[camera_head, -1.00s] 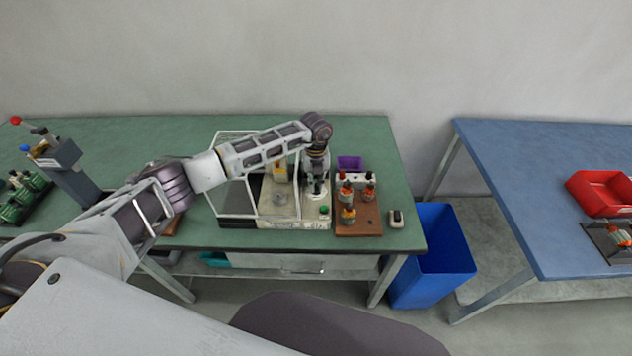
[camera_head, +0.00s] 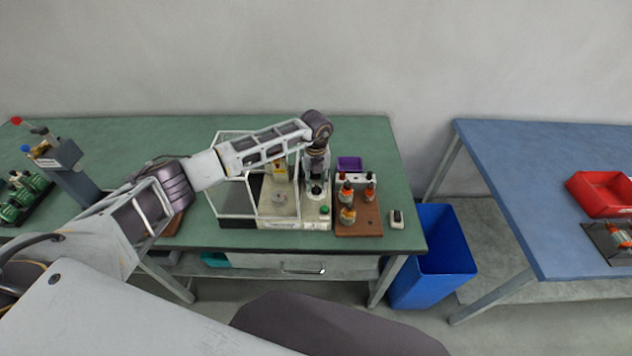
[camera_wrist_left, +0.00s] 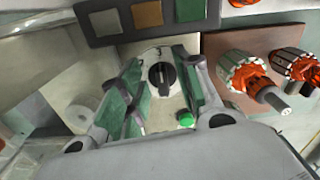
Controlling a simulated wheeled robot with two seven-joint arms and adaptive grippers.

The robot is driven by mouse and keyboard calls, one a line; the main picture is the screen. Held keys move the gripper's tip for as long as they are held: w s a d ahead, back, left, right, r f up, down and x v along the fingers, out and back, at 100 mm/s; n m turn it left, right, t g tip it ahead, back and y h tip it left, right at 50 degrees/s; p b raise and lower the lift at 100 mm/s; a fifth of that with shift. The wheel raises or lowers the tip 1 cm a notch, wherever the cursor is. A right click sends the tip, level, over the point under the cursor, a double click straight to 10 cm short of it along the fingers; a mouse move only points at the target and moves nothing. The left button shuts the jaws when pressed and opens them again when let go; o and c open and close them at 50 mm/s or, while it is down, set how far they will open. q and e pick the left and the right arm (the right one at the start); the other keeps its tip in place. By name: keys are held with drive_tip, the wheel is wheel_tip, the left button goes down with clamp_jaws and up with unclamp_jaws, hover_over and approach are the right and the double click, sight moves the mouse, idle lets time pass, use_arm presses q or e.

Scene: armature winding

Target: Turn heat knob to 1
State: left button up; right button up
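In the head view the knob (camera_head: 316,189) is a small dark spot on the right part of the cream machine (camera_head: 292,224). My left gripper (camera_wrist_left: 160,88) is open around the knob, with a gap visible on both sides. In the head view my left gripper (camera_head: 316,175) points down over the knob. My right gripper is not in view.
A green button (camera_wrist_left: 185,118) sits near the knob. A clear guard (camera_head: 232,196) stands left. A brown board (camera_head: 370,221) with several orange armatures is close on the right. A purple bin (camera_head: 349,162) stands behind. A blue bin (camera_head: 440,270) is on the floor.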

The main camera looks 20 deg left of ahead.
sight(316, 184)
use_arm(q)
wheel_tip(316, 184, up, 11)
drive_tip(key=shift+r, duration=0.15)
idle(0.4)
drive_tip(key=shift+m, duration=0.3)
